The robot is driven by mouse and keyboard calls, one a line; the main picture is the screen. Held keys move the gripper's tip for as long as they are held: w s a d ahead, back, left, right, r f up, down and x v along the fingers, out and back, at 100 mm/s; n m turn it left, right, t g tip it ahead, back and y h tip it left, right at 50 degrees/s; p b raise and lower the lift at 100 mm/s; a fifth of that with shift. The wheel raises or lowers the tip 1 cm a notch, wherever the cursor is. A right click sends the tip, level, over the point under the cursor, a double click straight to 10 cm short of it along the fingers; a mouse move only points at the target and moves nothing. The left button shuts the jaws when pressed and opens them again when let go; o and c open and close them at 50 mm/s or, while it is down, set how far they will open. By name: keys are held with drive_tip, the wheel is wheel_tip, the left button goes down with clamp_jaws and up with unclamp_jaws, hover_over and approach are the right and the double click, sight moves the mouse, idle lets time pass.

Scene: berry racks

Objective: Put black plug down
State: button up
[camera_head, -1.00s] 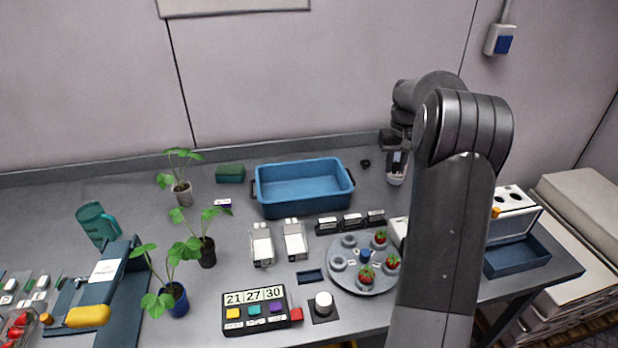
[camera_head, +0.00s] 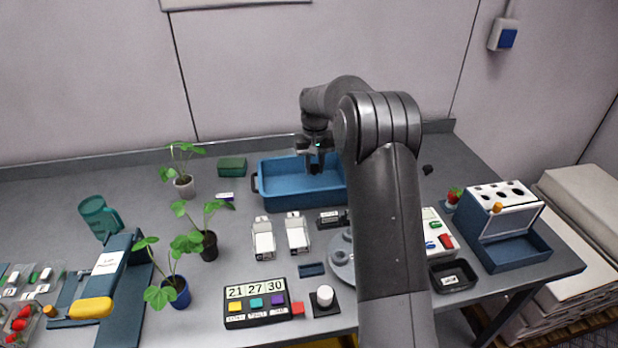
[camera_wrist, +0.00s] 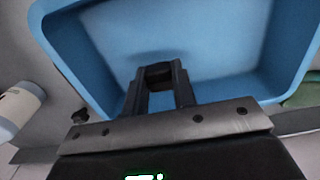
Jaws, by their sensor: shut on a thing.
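My gripper (camera_head: 316,168) hangs over the blue tub (camera_head: 292,201), pointing down. In the wrist view its fingers (camera_wrist: 158,80) are shut on a small black plug (camera_wrist: 158,71), which shows dark between the fingertips. In the wrist view the tub (camera_wrist: 85,65) spreads below the fingers with its floor bare where it shows. I cannot tell the plug's exact height above the floor. Another small black piece (camera_wrist: 80,117) lies on the bench just outside the tub. A small dark piece (camera_head: 428,170) also lies on the bench right of my arm.
A green sponge (camera_head: 232,167) and potted plants (camera_head: 184,186) stand left of the tub. White clip-like devices (camera_head: 263,240) stand in front of it. A white cylinder (camera_wrist: 22,105) lies beyond the tub in the wrist view.

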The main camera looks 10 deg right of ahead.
sight(309, 186)
drive_tip(key=shift+w+a+f, duration=0.45)
drive_tip(key=shift+a+f, duration=0.05)
drive_tip(key=shift+a, duration=0.2)
drive_tip(key=shift+f, duration=2)
drive_tip(key=shift+f, duration=0.1)
drive_tip(key=o, duration=0.9)
drive_tip(key=shift+o, duration=0.2)
